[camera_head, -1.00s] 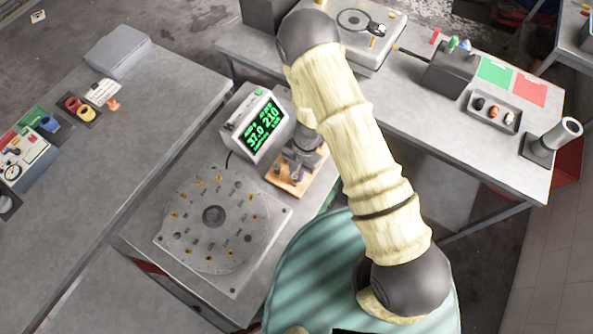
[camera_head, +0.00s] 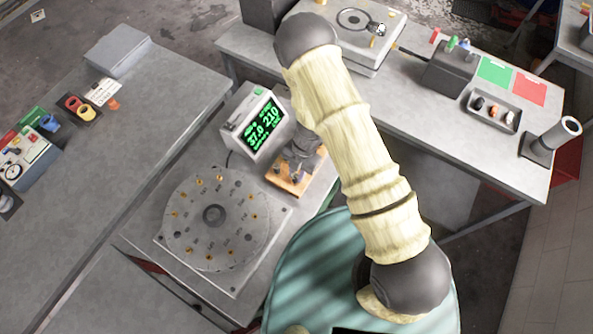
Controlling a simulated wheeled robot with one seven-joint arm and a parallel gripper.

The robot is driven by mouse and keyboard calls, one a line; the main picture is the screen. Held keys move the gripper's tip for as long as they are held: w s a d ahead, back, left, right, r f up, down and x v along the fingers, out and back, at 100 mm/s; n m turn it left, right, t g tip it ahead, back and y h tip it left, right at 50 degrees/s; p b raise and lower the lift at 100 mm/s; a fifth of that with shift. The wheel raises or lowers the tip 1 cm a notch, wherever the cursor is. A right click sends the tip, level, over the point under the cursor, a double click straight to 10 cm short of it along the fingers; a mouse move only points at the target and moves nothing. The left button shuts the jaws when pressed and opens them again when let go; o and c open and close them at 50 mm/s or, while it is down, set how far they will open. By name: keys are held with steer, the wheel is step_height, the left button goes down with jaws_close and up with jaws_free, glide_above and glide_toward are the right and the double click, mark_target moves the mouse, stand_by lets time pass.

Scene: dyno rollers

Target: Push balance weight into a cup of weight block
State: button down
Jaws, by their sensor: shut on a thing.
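The weight block (camera_head: 283,181) is a small orange-brown wooden block on the grey bench, right of the round disc. My gripper (camera_head: 298,168) is just over the block, pointing down and partly hidden by my own arm. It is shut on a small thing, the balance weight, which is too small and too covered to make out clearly. Small dark parts show on the block around the fingertips. The cups are hard to tell apart, and I cannot tell whether the weight is inside one.
A grey disc (camera_head: 216,225) with a ring of holes and brass spots lies on the bench. A display (camera_head: 257,125) with green digits stands close behind the block. Side tables hold a long tray (camera_head: 493,111), a dark box (camera_head: 451,66) and coloured cups (camera_head: 82,107).

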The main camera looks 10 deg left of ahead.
steer(key=shift+f, duration=0.4)
stand_by(0.3)
steer(key=c, duration=1.2)
jaws_free()
steer(key=shift+r, duration=0.1)
steer(key=b+v, duration=0.2)
steer(key=v, duration=1.5)
steer(key=shift+w+r, duration=0.1)
